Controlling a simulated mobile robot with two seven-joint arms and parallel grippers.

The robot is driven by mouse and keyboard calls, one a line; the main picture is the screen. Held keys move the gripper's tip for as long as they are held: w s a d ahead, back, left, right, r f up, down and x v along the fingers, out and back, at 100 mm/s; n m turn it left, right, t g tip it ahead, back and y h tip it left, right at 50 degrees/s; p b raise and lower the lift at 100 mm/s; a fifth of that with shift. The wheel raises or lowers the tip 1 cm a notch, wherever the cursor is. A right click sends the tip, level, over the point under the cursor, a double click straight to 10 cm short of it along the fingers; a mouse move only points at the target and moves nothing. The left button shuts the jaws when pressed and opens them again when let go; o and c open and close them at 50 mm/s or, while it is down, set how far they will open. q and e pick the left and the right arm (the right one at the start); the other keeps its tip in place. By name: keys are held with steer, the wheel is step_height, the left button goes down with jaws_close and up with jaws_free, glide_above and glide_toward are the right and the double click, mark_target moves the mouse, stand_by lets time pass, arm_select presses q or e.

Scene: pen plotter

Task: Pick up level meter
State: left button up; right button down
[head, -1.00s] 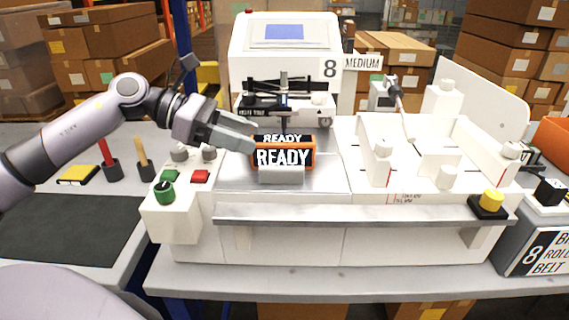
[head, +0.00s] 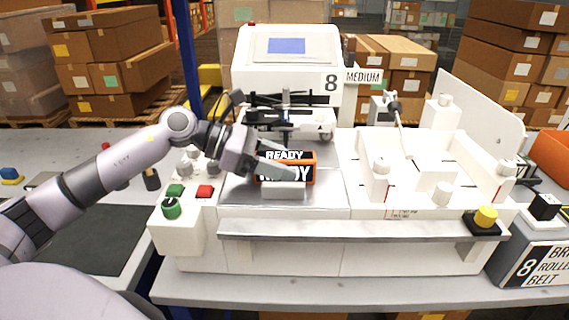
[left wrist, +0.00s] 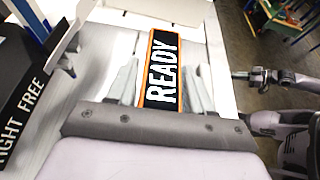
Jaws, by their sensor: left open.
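The level meter (head: 313,169) appears to be the small black block with an orange rim and white READY lettering. It stands on a small pale block (head: 284,190) on the machine's metal deck. My left gripper (head: 290,165) is open, with its fingers reaching across the meter's front and hiding part of the lettering.
The white machine head (head: 285,60) stands behind the meter. Green and red buttons (head: 204,191) and a green knob (head: 171,208) are left of it. White guide walls and posts (head: 380,180) rise on the right. The front rail (head: 360,229) is clear.

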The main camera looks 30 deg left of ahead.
arm_select(q)
steer(key=c, duration=0.8)
steer(key=shift+c, duration=0.2)
steer(key=shift+r, duration=0.1)
